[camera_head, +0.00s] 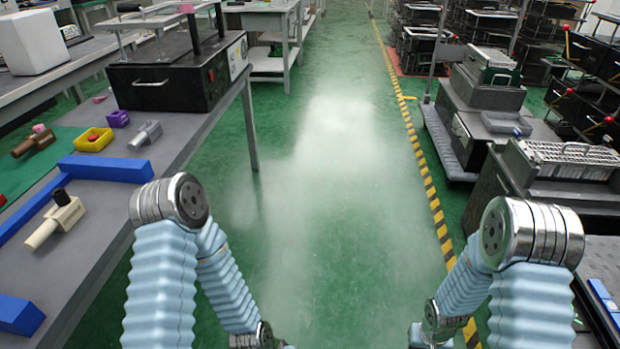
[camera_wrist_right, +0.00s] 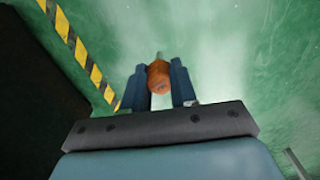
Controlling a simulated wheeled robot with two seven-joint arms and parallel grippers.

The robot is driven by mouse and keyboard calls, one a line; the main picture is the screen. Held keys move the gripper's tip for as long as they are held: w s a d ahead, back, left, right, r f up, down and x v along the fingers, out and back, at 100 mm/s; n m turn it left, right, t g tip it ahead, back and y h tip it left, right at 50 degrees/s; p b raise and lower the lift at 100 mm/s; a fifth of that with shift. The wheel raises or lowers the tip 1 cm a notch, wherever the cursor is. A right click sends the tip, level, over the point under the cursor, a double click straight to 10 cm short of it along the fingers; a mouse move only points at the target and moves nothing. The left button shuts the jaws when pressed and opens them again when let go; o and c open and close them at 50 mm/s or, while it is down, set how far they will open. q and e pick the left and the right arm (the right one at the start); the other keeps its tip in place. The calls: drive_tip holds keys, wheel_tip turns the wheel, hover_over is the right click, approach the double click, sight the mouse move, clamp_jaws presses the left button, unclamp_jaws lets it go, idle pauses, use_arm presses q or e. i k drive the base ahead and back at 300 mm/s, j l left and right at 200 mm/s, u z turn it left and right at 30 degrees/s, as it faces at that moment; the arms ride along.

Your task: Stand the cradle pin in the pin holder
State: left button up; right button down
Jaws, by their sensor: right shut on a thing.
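In the right wrist view my right gripper (camera_wrist_right: 160,85) is shut on an orange-brown pin-like piece (camera_wrist_right: 158,77), with one dark finger on each side. It is held over the green floor; I cannot tell for sure that it is the cradle pin. My left gripper is out of view, and the head view shows only my arm links. I cannot tell which thing is the pin holder. On the left table stand a yellow block with a recess (camera_head: 93,139) and a small purple block (camera_head: 118,118). No gripper is near them.
The left table (camera_head: 105,215) also bears blue bars (camera_head: 105,168), a beige piece with a black knob (camera_head: 55,222), a grey piece (camera_head: 145,135), a brown piece (camera_head: 33,142) and a black box (camera_head: 170,80). Equipment (camera_head: 560,165) stands at right. The green aisle between is clear.

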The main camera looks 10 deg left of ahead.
sight(119, 123)
drive_tip(key=i+z, duration=0.1)
drive_tip(key=i, duration=0.5)
drive_tip(key=i+z, duration=0.15)
drive_tip(key=i, duration=0.45)
drive_tip(key=i+j+z, duration=0.1)
drive_tip(key=i, duration=0.5)
drive_tip(key=i+u, duration=0.1)
drive_tip(key=u, duration=0.4)
drive_tip(key=i+u, duration=0.15)
drive_tip(key=u, duration=0.3)
drive_tip(key=i+l+u, duration=0.1)
drive_tip(key=u, duration=0.4)
drive_tip(key=i+l+u, duration=0.1)
drive_tip(key=u, duration=2.75)
